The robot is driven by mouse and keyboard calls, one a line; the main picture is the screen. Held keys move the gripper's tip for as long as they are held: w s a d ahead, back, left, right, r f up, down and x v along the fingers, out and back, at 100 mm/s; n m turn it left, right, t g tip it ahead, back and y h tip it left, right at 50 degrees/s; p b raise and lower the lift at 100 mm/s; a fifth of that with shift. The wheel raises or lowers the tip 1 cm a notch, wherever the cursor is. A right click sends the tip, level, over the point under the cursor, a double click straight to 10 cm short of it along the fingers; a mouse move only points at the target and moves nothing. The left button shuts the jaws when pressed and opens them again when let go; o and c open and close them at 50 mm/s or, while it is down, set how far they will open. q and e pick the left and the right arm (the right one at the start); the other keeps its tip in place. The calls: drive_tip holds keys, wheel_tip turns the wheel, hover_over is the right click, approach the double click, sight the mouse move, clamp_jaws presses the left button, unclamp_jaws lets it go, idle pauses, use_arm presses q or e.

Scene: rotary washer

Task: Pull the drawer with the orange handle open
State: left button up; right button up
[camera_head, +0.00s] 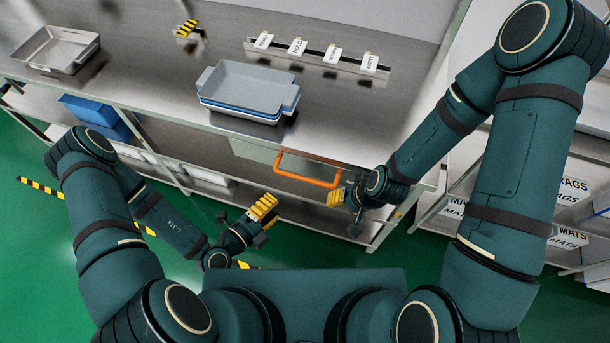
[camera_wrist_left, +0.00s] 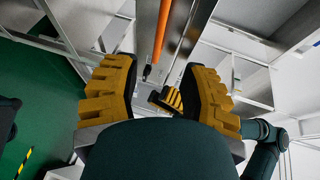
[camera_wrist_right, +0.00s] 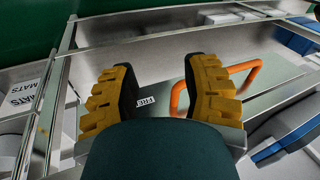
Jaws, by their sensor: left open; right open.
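The orange handle (camera_head: 307,169) is a U-shaped bar on the grey drawer front (camera_head: 250,152) under the steel counter. The drawer looks shut. In the left wrist view the handle (camera_wrist_left: 162,30) is ahead between the open fingers, apart from them. In the right wrist view the handle (camera_wrist_right: 245,72) passes behind the right finger, on the drawer front with a "FREE" label (camera_wrist_right: 145,102). My left gripper (camera_head: 264,210) is open and empty, below and left of the handle. My right gripper (camera_head: 344,200) is open and empty, just right of the handle; contact cannot be told.
Stacked grey and blue trays (camera_head: 248,92) stand on the counter above the drawer. A grey tray (camera_head: 55,50) stands at the far left, with a blue bin (camera_head: 95,115) below. Labelled shelves (camera_head: 560,215) stand right.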

sight(304, 178)
use_arm(q)
drive_tip(key=x, duration=1.3)
drive_tip(key=shift+w+d, duration=0.1)
drive_tip(key=shift+d, duration=0.05)
clamp_jaws()
